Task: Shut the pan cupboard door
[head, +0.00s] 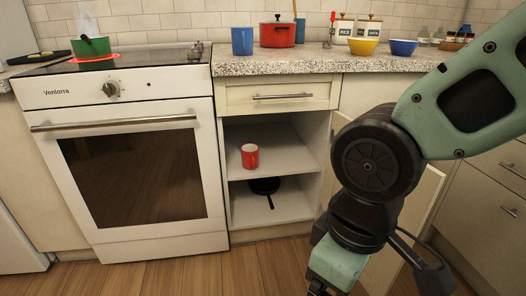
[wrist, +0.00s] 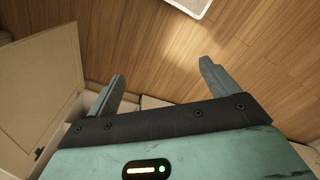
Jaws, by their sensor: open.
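The pan cupboard (head: 318,150) stands open below the counter, right of the oven. A cream framed panel (wrist: 40,92) at the left of the wrist view looks like this door. My gripper (wrist: 162,85) is open and empty, with wooden floor beyond its fingers. In the head view it is low at the bottom edge, its fingertips out of frame.
The oven (head: 130,160) is left of the cupboard. A steaming green pot (head: 90,46) sits on a glowing burner. Drawers (head: 497,190) are at the right. Wooden floor (head: 262,268) in front is clear.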

